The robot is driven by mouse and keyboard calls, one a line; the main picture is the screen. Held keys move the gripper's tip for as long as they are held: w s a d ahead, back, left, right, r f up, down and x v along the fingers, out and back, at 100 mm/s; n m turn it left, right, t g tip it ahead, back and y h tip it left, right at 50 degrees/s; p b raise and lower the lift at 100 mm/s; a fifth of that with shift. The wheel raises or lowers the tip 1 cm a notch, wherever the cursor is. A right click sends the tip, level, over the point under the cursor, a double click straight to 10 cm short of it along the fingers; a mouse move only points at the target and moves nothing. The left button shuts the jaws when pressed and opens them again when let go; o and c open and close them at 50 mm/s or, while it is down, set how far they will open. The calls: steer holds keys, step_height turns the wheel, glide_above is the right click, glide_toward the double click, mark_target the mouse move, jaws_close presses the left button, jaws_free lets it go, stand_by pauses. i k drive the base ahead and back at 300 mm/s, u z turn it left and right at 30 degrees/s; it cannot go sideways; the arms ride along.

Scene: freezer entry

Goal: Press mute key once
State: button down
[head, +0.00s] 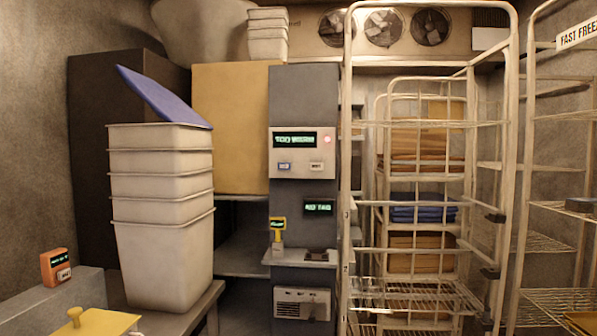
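A pale alarm panel (303,153) is mounted on the grey column (303,95) near the middle of the head view. Its green display (295,140) seems to read "TOO WARM", though the text is blurred. A red light (327,140) glows to the right of the display. Two small keys sit below it: a bluish left key (284,167) and a pale right key (316,167). Their labels are too small to read surely, so I cannot tell which is mute. My gripper is not in view.
A second display (319,207) and a small shelf (300,258) with a yellow handheld device (277,227) are lower on the column. Stacked white bins (162,255) stand left. A tall wire rack (348,200) stands close on the right. An orange device (56,267) is lower left.

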mark_target(313, 166)
steer(key=u, duration=0.05)
steer(key=i, duration=1.65)
steer(key=z, duration=0.2)
